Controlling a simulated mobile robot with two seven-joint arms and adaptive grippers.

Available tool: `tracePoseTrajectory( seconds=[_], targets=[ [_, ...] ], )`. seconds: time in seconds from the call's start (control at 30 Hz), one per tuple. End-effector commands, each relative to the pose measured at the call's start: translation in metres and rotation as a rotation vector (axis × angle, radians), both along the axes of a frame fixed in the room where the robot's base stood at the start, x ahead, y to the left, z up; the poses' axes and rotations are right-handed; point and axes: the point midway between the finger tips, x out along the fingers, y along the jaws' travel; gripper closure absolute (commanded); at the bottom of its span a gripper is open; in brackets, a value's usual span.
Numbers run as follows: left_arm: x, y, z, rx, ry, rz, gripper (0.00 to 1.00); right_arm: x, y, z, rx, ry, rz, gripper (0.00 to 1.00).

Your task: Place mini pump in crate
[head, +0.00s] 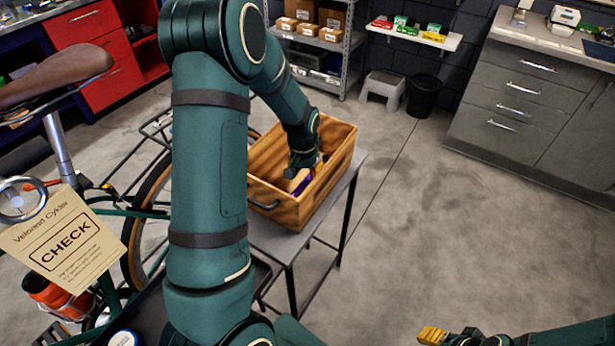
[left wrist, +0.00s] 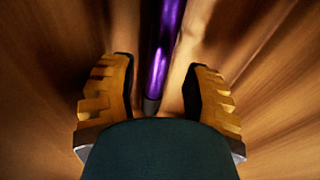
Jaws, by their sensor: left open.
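The mini pump is a purple tube with a dark end; in the left wrist view the pump (left wrist: 165,50) lies inside the wooden crate, its dark end between my fingers. A bit of the purple pump (head: 303,184) shows in the head view, mostly hidden by my gripper. The wooden crate (head: 335,143) stands on a small grey table. My left gripper (head: 298,172) reaches down into the crate; it also shows in the left wrist view (left wrist: 155,102), open, with gaps on both sides of the pump. My right gripper (head: 433,335) is at the bottom right, away from the crate.
The small table (head: 278,240) has a bare strip in front of the crate. A bicycle with a brown saddle (head: 60,70) and a CHECK tag (head: 66,242) stands at left. A step stool (head: 382,90), a black bin (head: 424,95) and grey cabinets (head: 520,95) stand behind. Floor at right is clear.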

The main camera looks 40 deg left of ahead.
Motion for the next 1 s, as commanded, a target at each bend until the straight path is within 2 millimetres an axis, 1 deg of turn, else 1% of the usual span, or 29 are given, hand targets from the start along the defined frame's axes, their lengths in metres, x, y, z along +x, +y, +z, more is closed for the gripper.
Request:
tracePoseTrajectory(
  seconds=[0.03,0.2,0.3,0.4,0.6,1.0],
  targets=[
    [0.0,0.0,0.015,0.001,-0.005,-0.001,0.52,0.001,0.0,0.004,0.0,-0.002,-0.002,0.53],
    [-0.005,-0.001,0.049,0.001,-0.005,-0.002,0.52,0.003,-0.001,0.011,-0.002,-0.007,-0.006,0.53],
    [-0.007,-0.001,0.066,0.001,-0.004,-0.002,0.52,0.004,-0.001,0.014,-0.002,-0.01,-0.008,0.53],
    [-0.009,-0.001,0.077,0.0,-0.003,-0.001,0.52,0.005,-0.001,0.016,-0.002,-0.011,-0.009,0.53],
    [-0.01,-0.001,0.087,0.0,-0.001,-0.001,0.52,0.006,-0.001,0.017,-0.003,-0.013,-0.01,0.53],
    [-0.01,-0.001,0.086,0.0,-0.001,-0.001,0.52,0.006,-0.001,0.017,-0.003,-0.014,-0.011,0.53]
  ],
)
